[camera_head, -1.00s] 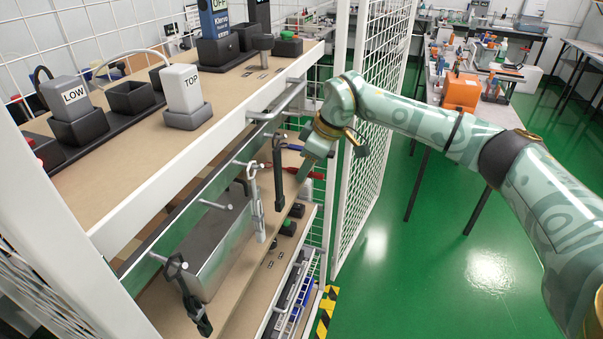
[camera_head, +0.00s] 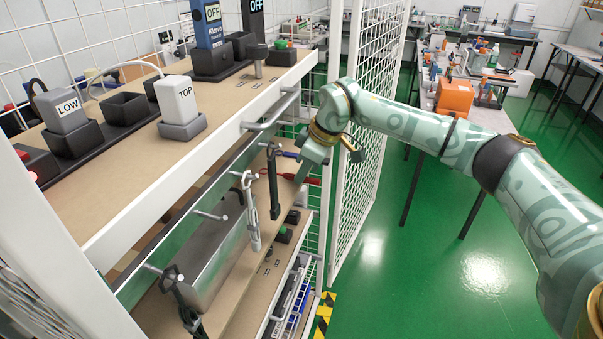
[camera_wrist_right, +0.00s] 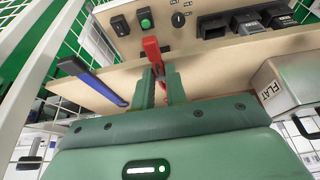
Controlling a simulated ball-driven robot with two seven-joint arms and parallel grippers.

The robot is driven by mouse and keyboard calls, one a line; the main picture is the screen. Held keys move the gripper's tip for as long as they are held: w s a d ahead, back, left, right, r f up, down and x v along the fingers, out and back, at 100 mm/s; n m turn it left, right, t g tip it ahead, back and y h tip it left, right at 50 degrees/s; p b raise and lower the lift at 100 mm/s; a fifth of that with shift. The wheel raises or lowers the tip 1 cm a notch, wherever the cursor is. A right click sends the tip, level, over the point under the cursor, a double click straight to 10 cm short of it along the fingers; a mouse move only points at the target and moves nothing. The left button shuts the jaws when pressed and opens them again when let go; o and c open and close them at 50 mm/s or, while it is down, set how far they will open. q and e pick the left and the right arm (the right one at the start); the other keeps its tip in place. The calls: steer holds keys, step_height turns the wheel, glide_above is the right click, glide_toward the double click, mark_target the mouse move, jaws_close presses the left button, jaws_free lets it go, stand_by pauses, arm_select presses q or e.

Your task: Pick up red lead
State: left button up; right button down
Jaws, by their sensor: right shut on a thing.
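The red lead (camera_wrist_right: 152,50) shows in the right wrist view as a red clip-like end, with its lower part between the two fingers of my right gripper (camera_wrist_right: 158,77). A thin red strand shows lower between the fingers. In the head view, a little of the red lead (camera_head: 314,181) shows beside my right gripper (camera_head: 304,172), at the right end of the lower shelf; the fingers hide part of it. My right gripper is shut on the red lead. My left gripper is not in view.
A blue-handled piece (camera_wrist_right: 112,92) lies beside the right gripper. Tools (camera_head: 273,180) hang from the rail in front of the shelf. A metal box (camera_head: 212,250) stands on the lower shelf. A white mesh panel (camera_head: 350,150) stands close to my right arm.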

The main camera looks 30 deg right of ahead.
steer(key=r, duration=0.2)
steer(key=r+p, duration=0.1)
steer(key=r, duration=0.1)
steer(key=r+p, duration=0.1)
steer(key=r, duration=0.1)
steer(key=shift+s+d+r, duration=0.3)
steer(key=shift+s+r, duration=0.05)
steer(key=shift+r, duration=0.05)
steer(key=s+d+p, duration=0.1)
steer(key=s+d, duration=1.1)
steer(key=s, duration=0.2)
steer(key=shift+d, duration=0.25)
steer(key=shift+f, duration=0.15)
